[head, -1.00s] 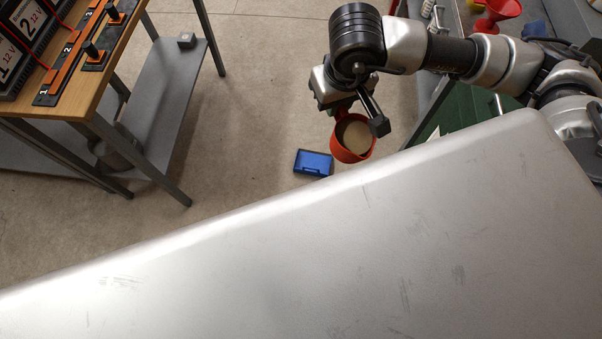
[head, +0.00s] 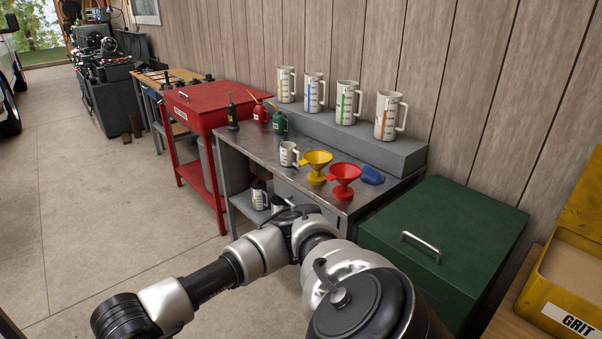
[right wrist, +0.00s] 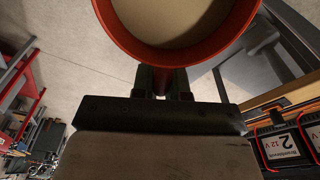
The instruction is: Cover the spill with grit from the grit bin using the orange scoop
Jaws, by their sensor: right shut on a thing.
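In the right wrist view my right gripper (right wrist: 163,82) is shut on the orange scoop (right wrist: 178,62). The scoop holds pale beige grit (right wrist: 180,18), and only its near part shows. The scoop is over the concrete floor. In the head view the yellow grit bin (head: 555,296), labelled GRIT, stands at the right edge with its lid (head: 586,205) raised and beige grit inside. My right gripper is out of the head view. My left gripper is in no view now. I see no spill in either current view.
A grey metal bench (head: 248,143) holds funnels, jugs and oil cans. A green chest (head: 450,220) stands between it and the bin. A red cabinet (head: 215,105) is farther back. The floor (head: 95,200) at left is clear. Batteries (right wrist: 285,148) show in the wrist view.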

